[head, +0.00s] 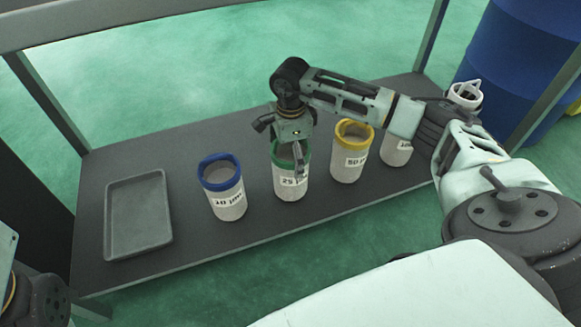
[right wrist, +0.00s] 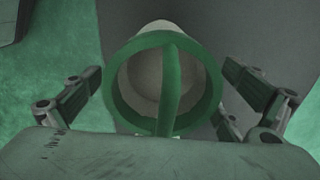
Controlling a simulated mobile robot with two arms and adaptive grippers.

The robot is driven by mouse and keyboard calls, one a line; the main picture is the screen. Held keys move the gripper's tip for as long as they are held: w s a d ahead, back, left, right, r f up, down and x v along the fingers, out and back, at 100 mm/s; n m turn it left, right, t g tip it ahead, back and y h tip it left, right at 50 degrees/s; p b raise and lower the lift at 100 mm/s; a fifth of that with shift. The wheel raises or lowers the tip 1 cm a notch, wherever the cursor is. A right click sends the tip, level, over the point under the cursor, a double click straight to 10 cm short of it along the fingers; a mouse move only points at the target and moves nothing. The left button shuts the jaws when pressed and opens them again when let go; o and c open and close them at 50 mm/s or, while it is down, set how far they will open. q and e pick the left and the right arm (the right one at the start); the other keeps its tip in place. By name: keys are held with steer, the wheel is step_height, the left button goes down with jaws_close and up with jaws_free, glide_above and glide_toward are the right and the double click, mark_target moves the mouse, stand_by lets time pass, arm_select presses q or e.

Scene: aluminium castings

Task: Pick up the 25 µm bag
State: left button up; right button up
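The 25 µm bag (head: 289,181) is a pale cylinder with a green rim and a "25" label, standing upright on the dark shelf. My right gripper (head: 299,160) is directly above it, at its rim, and hides part of the top. In the right wrist view the bag's green rim and handle strap (right wrist: 172,85) lie between the two fingers of my right gripper (right wrist: 165,95). The fingers are spread wide on either side, apart from the strap. My left arm shows only at the lower left edge of the head view; its gripper fingers are not visible.
The blue-rimmed 10 µm bag (head: 227,201) stands to the left, the yellow-rimmed 50 µm bag (head: 348,165) to the right. A white-rimmed bag (head: 397,152) is farther right. An empty grey tray (head: 138,241) lies at the left of the shelf (head: 190,149). Blue drums (head: 510,62) stand at the right.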

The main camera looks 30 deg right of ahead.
steer(key=c, duration=1.6)
